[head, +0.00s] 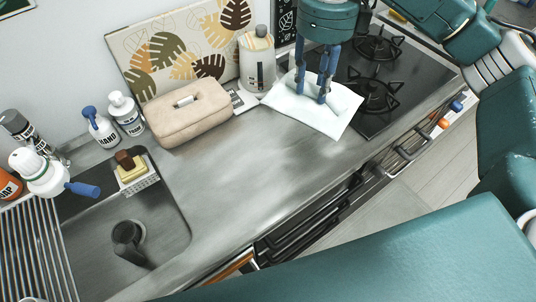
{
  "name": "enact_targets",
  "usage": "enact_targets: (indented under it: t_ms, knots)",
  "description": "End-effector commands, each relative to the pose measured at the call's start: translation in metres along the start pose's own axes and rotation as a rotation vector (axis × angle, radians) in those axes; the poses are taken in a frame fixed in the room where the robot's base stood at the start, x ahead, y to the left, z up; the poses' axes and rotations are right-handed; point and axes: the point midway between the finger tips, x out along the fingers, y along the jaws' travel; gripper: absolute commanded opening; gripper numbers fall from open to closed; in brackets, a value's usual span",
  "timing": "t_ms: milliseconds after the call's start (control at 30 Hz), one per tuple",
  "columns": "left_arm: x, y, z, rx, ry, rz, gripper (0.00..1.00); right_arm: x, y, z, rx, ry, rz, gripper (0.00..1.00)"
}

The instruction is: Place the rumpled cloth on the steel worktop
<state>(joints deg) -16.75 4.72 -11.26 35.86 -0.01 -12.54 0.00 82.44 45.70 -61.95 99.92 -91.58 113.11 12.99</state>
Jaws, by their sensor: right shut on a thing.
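The white rumpled cloth (332,122) shows at the upper middle of the head view, spread out with raised folds. It is over the steel worktop (235,180), beside the left edge of the black hob, and its right part overlaps that edge in the picture. I cannot tell whether all of it rests on the surface. My right gripper (312,95) points down from above, its blue fingers shut on the middle of the cloth and hiding part of it. My left gripper is not in view.
The gas hob (395,75) lies right of the cloth. A beige bag (187,115) and a pale canister (257,65) stand to its left. A sink (125,225), bottles (127,115) and a drying rack (35,250) are at left. The worktop's middle is clear.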

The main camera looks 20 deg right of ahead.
Motion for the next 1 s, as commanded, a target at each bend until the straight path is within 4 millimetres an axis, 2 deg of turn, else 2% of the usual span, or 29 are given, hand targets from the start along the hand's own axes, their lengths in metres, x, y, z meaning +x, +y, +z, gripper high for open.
enact_targets:
  t_ms: [100,200,367,467,600,800,1000]
  knots:
    - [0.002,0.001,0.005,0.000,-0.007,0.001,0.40,0.002,-0.006,-0.001,0.181,0.001,0.001,0.07]
    - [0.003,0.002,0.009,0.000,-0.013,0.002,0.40,0.003,-0.009,-0.001,0.285,0.000,0.000,0.07]
    - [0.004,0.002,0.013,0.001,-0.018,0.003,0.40,0.011,-0.010,-0.002,0.354,0.003,0.001,0.07]
    - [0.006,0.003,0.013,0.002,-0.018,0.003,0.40,0.031,-0.010,-0.002,0.359,0.006,0.003,0.07]
    - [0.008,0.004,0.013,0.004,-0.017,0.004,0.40,0.069,-0.009,-0.003,0.358,0.007,0.005,0.07]
    - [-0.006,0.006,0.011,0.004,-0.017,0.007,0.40,0.117,-0.010,-0.004,0.358,0.008,0.001,0.07]
    - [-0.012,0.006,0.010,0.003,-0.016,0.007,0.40,0.152,-0.010,-0.002,0.357,0.003,0.000,0.07]
